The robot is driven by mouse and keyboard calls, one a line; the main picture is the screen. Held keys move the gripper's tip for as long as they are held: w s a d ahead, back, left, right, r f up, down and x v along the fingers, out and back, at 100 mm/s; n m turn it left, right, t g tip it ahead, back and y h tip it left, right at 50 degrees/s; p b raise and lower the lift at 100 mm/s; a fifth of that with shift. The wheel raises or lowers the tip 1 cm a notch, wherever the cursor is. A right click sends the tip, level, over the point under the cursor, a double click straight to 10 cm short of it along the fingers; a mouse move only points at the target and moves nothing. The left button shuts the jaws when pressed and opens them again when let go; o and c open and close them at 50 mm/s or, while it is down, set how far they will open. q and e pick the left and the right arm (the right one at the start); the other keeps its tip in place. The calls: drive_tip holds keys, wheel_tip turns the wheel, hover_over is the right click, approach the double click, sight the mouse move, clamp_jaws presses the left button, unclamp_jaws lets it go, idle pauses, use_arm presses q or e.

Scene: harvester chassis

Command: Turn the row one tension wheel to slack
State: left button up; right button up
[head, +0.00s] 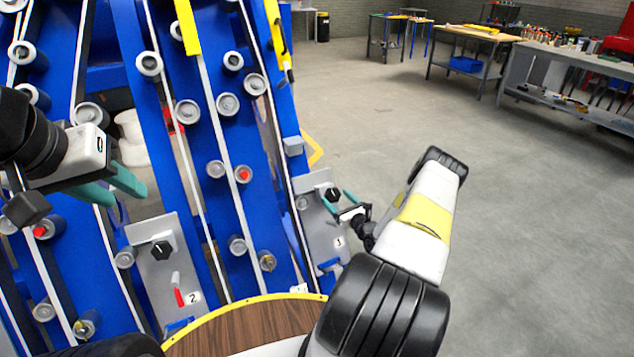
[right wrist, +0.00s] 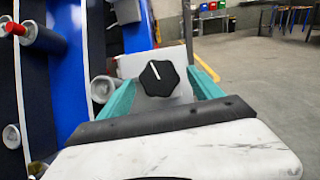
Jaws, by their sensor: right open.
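A black lobed wheel (head: 333,194) with a white pointer mark sits on the right grey plate (head: 322,225), whose small label is hard to read. In the right wrist view the wheel (right wrist: 158,77) appears between the teal fingers, its mark tilted slightly left of upright. My right gripper (head: 343,202) is open at the wheel; I cannot tell whether the fingers touch it. A second black wheel (head: 162,250) sits on the plate labelled 2. My left gripper (head: 112,186) hangs over the left rows, its teal fingers apart and empty.
Blue row bars carry several grey rollers and white belts. A red-tipped lever (head: 180,296) stands below the second wheel. A wooden round top (head: 240,325) with a yellow rim is at the front. Workbenches (head: 470,45) stand far back; the floor to the right is clear.

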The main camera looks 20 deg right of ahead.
drive_tip(key=shift+w+a, duration=0.25)
drive_tip(key=shift+w, duration=1.05)
drive_tip(key=c, duration=1.4)
drive_tip(key=shift+n, duration=0.4)
